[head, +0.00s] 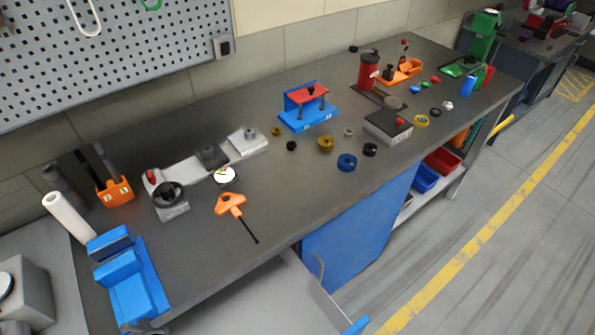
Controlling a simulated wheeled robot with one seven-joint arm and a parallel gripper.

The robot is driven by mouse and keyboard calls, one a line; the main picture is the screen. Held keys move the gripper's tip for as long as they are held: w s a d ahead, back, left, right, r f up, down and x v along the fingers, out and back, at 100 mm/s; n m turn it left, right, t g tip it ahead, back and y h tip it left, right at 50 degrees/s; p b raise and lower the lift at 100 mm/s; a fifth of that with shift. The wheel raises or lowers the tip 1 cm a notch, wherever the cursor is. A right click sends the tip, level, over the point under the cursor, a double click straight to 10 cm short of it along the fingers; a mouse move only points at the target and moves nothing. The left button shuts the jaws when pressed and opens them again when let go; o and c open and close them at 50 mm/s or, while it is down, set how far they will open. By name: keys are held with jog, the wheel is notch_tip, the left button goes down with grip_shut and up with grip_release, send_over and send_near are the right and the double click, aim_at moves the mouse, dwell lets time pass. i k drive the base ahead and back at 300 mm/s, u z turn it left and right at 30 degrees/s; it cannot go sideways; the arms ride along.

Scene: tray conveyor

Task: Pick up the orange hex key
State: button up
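The orange hex key (231,206) lies flat on the dark grey workbench (280,205), near its front edge, left of the middle of the head view. It has an orange T-shaped handle and a thin black shaft that points down and right toward the bench edge. Nothing covers it, and it lies apart from the things around it. My gripper is not in view.
A white dial (225,175) lies just behind the hex key. A grey device with a black handwheel (168,196) stands to its left, and a blue vise (128,280) further left. An open drawer (270,295) juts out below the bench.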

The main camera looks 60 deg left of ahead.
aim_at(222, 207)
jog(key=i, duration=1)
jog(key=u, duration=2.55)
jog(key=i, duration=0.5)
